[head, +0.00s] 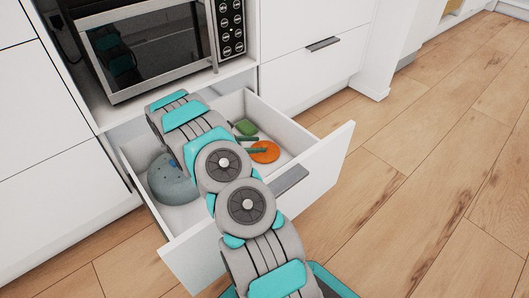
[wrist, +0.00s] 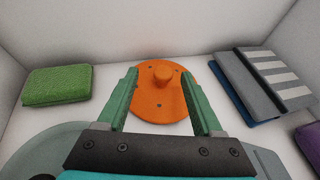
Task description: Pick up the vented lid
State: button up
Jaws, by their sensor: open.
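The vented lid is a round orange disc with a central knob and small holes; it lies flat in the open drawer (head: 330,160). In the wrist view the lid (wrist: 150,100) is straight ahead, with its knob at the centre and its near edge between my finger tips. My gripper (wrist: 160,92) is open and empty, its two green fingers on either side of the lid. In the head view the lid (head: 266,153) shows to the right of my arm, with a green finger over it. I cannot tell whether the fingers touch it.
A green sponge (wrist: 57,85) lies left of the lid. A grey striped item (wrist: 270,78) on something blue and a purple thing (wrist: 309,143) lie right. A grey-blue rounded object (head: 170,183) sits at the drawer's left. White drawer walls surround them; a microwave (head: 150,45) stands above.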

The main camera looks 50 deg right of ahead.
aim_at(262, 146)
jog(key=x, duration=0.4)
jog(key=shift+s+f+b, duration=0.2)
jog(key=shift+s+b, duration=0.1)
jog(key=shift+b, duration=0.05)
grip_shut()
